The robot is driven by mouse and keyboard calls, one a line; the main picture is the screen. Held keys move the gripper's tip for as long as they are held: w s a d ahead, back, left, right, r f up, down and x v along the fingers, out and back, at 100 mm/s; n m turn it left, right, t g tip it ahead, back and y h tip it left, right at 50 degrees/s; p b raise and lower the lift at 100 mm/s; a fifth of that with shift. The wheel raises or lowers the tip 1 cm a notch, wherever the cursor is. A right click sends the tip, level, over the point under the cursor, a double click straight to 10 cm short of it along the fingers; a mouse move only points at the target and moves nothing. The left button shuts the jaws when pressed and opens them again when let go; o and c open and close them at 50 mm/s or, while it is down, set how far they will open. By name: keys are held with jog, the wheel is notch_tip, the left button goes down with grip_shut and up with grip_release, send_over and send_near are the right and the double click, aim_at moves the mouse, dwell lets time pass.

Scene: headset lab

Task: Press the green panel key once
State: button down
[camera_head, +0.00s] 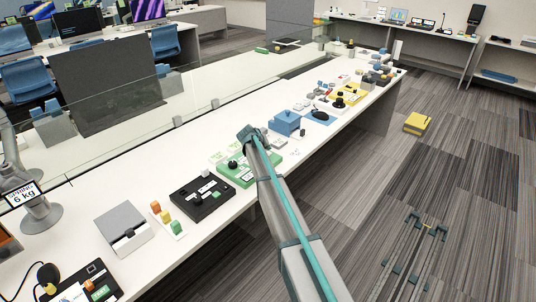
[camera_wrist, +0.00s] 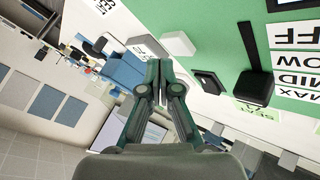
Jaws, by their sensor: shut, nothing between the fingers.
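The green panel (camera_head: 244,178) lies on the long white bench, partly hidden behind my arm in the head view. In the wrist view the green panel (camera_wrist: 222,25) fills the upper right, with white labels reading OFF, LOW, MID and MAX. A white key (camera_wrist: 178,43) and a dark square key (camera_wrist: 208,85) show at its edge, beside a black lever (camera_wrist: 253,88). I cannot tell which one is the panel key. My gripper (camera_wrist: 158,65) is shut and empty, its tips just left of these keys in the picture. My gripper (camera_head: 248,132) appears above the bench; contact cannot be told.
A blue box (camera_head: 286,123) stands right of the green panel. A black panel with a joystick (camera_head: 201,197) lies to its left. A glass screen (camera_head: 130,106) runs behind along the bench. A yellow box (camera_head: 417,123) is on the floor.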

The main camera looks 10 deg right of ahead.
jog(key=shift+f, duration=0.1)
jog(key=shift+f+b, duration=0.35)
jog(key=shift+b, duration=0.05)
jog(key=shift+f+b, duration=0.35)
jog(key=shift+f, duration=0.05)
dwell(0.7)
dwell(0.3)
jog(key=shift+r, duration=0.85)
jog(key=shift+r+p, duration=0.8)
jog(key=shift+r, duration=1.7)
